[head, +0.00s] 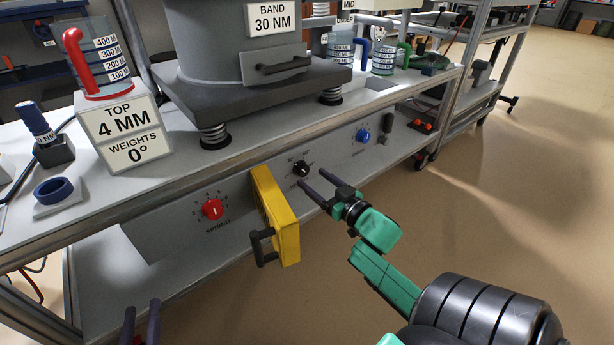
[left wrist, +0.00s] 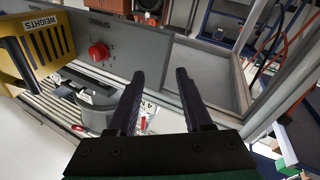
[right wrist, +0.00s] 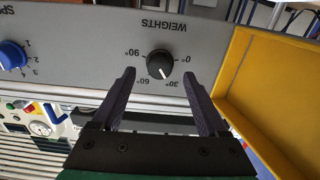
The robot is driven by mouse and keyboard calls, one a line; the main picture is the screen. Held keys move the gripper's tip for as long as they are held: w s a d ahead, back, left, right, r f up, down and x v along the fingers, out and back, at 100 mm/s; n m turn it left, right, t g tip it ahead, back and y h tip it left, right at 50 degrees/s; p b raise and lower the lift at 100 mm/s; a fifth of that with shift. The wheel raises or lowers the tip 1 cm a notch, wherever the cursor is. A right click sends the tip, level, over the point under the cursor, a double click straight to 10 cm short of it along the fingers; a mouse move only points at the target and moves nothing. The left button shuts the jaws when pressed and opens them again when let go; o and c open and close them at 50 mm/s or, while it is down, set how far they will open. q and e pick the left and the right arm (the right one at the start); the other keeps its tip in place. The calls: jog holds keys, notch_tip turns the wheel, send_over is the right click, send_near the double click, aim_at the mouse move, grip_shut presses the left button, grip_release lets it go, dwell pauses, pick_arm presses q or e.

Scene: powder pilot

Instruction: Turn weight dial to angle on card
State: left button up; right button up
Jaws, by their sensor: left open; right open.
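The black weights dial (head: 301,169) is on the grey front panel; in the right wrist view the dial (right wrist: 160,64) has marks from 0° to 90°. Its white pointer line seems to lie between 30° and 60°. The card (head: 135,140) on the bench reads "TOP 4 MM" and "WEIGHTS 0°". My right gripper (head: 311,180) is open in front of the dial. In the right wrist view its fingertips (right wrist: 159,75) lie either side of the dial; contact cannot be told. My left gripper (head: 140,322) is open and empty, low at the left; it also shows in the left wrist view (left wrist: 159,80).
A yellow cover (head: 277,215) marked WEIGHTS stands out from the panel, left of the dial and close to my right gripper. A red dial (head: 212,209) is further left and a blue dial (head: 362,136) is to the right. Open floor lies in front.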

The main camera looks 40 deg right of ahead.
aim_at(305, 172)
jog(key=shift+w+b, duration=0.4)
jog(key=shift+w, duration=0.7)
jog(key=shift+w+b, duration=0.3)
jog(key=shift+w, duration=0.55)
pick_arm(q)
notch_tip(305, 172, up, 16)
jog(key=w+a+m+t+h, duration=0.1)
jog(key=w+t, duration=0.1)
jog(key=t, duration=0.3)
jog(key=shift+w+a+r, duration=0.25)
jog(key=shift+w+a, duration=0.05)
jog(key=shift+a, duration=0.1)
pick_arm(e)
grip_shut()
